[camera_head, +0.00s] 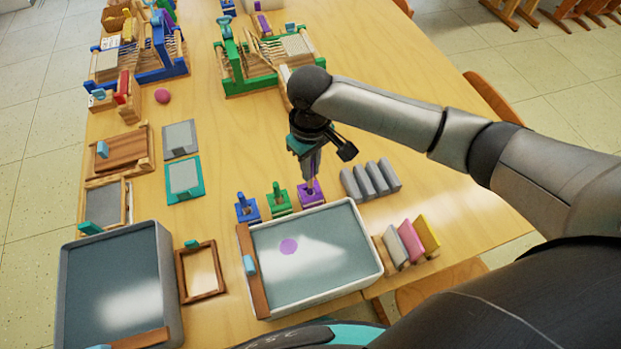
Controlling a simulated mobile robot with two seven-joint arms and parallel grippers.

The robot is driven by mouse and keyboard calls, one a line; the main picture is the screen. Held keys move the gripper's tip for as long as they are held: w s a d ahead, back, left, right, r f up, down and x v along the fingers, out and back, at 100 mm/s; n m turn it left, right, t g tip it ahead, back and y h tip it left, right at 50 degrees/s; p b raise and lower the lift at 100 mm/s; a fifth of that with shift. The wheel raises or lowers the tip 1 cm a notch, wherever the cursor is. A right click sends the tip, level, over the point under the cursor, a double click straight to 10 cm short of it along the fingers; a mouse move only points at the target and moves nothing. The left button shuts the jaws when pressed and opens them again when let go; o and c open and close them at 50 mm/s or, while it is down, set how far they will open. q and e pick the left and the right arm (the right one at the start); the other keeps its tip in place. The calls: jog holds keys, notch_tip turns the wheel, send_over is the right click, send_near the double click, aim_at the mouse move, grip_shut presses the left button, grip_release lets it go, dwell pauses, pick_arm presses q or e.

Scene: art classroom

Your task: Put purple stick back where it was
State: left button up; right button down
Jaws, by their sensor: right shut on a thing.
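My right gripper (312,172) points down over the purple stand (311,198), at the right end of a short row. It is shut on a thin stick, which I take to be the purple stick; the fingers hide most of it. The stick's lower end is at the purple stand; I cannot tell whether it is seated or just above. A green stand (279,207) and a blue stand (247,215) are to its left, each with its own upright piece. My left gripper is not in view.
A grey-blue tray (380,268) with a purple spot lies in front of the stands. Grey bars (370,181) are close on the right, and coloured blocks (411,239) stand right of the tray. A green loom (233,90) stands behind. The table right of the loom is clear.

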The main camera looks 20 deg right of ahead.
aim_at(311, 193)
notch_tip(311, 193, down, 4)
jog(key=shift+r+b, duration=0.1)
jog(key=shift+b, duration=0.4)
jog(key=shift+f, duration=0.2)
jog(key=shift+f, duration=0.1)
jog(key=c, duration=0.9)
grip_release()
notch_tip(311, 193, up, 12)
jog(key=p, duration=0.3)
